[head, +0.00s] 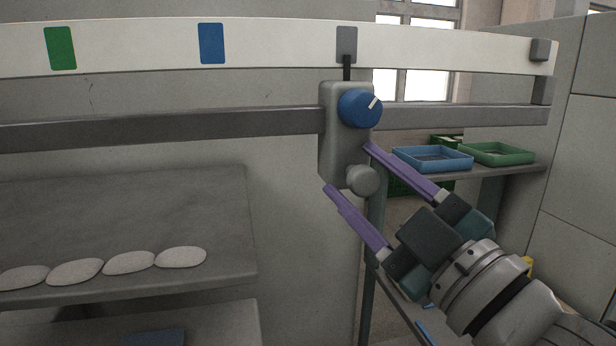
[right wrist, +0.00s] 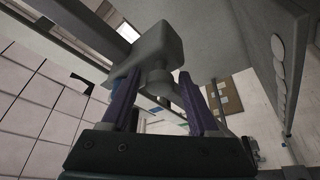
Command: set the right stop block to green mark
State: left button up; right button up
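The stop block (head: 334,136) is a grey body on the dark rail, with a blue dial (head: 360,108) on its front and a round grey knob (head: 362,180) low down. Its black pointer (head: 346,68) stands under the grey mark (head: 347,44). The green mark (head: 60,48) is at the far left of the white scale. My right gripper (head: 347,167) is open, its purple fingers spread on either side of the grey knob. In the right wrist view the knob (right wrist: 160,82) sits between the fingers, seemingly untouched. My left gripper is out of view.
A blue mark (head: 211,43) lies between the green and grey marks. The dark rail (head: 160,126) is bare left of the block. Several pale oval pieces (head: 181,257) lie on a grey shelf below. Blue (head: 432,158) and green (head: 500,153) trays stand behind right.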

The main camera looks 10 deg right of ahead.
grip_shut()
dwell(1.2)
